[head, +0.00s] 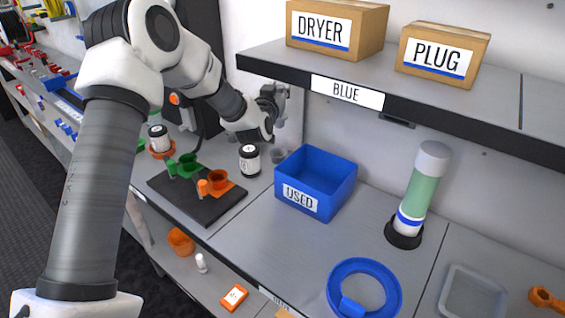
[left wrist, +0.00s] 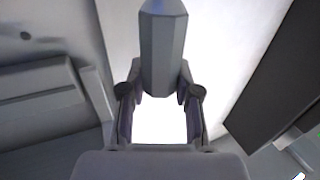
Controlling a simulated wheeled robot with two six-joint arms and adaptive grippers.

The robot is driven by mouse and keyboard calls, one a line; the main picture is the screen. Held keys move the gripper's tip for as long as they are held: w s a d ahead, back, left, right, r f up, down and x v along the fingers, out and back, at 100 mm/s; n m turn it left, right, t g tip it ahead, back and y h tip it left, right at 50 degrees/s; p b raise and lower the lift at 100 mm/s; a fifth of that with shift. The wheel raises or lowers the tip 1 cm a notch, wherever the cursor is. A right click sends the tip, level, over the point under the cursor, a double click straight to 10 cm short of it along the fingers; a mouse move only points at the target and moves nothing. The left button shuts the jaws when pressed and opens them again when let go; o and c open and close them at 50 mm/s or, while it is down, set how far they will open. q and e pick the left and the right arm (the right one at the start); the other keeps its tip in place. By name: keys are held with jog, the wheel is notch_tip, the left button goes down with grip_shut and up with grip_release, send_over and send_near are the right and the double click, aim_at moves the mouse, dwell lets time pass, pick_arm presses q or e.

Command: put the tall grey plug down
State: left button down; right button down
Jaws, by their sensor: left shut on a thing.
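My left gripper (head: 274,98) is in front of the back wall, under the left end of the shelf and above the counter. In the left wrist view the tall grey plug (left wrist: 163,50) is a faceted grey body with a narrower top end. It stands between the two fingertips, and the left gripper (left wrist: 160,98) is shut on it. In the head view the plug is hard to tell apart from the grey fingers. A small grey cup (head: 279,156) sits on the counter below the gripper. My right gripper is in neither view.
The blue USED bin (head: 316,185) stands right of the grey cup. A black-lidded jar (head: 250,160) stands left of it. A dark plate (head: 220,210) holds green and orange cups. The shelf edge (head: 420,112) overhangs. A green-and-white cylinder (head: 421,188) stands at right.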

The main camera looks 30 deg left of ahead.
aim_at(277, 126)
pick_arm(q)
jog(key=f, duration=0.6)
jog(key=f+p, duration=0.1)
jog(key=f, duration=0.3)
jog(key=shift+s+a, duration=0.1)
jog(key=shift+a, duration=0.15)
jog(key=shift+f, duration=0.25)
jog(key=shift+d, duration=0.1)
jog(key=shift+f+b, duration=0.2)
jog(key=shift+b, duration=0.15)
jog(key=c, duration=0.8)
grip_release()
